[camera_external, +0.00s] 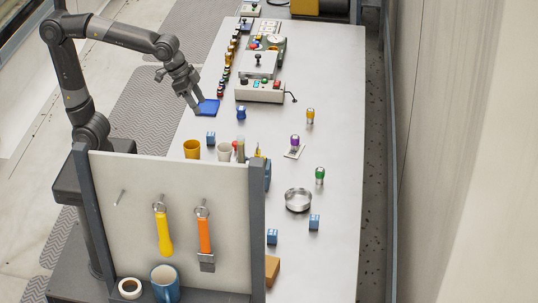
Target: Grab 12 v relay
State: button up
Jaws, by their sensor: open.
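Small blue block-shaped parts with pale marks look like relays, but their labels are too small to read. One blue block (211,138) is on the table's left side, behind the cups. Another blue block (272,237) and a third blue block (314,222) are near the steel dish. My gripper (196,104) is open, pointing down at the table's left edge, beside a flat blue piece (209,107). I cannot tell whether it touches that piece. No held object shows between the fingers.
A control box (260,91) and a row of coloured knobs (227,72) stand at the back. Yellow (191,149) and beige (223,152) cups, a steel dish (298,200) and coloured-top parts share the table (340,120). A tool panel (180,225) blocks the front left. The right side is clear.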

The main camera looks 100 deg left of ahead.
jog(key=w+d, duration=0.3)
jog(key=w, duration=0.7)
send_near(311, 217)
jog(key=shift+g, duration=0.4)
jog(key=x, duration=1)
jog(key=shift+w+f, duration=0.3)
jog(key=shift+w, duration=0.05)
jog(key=c, duration=1)
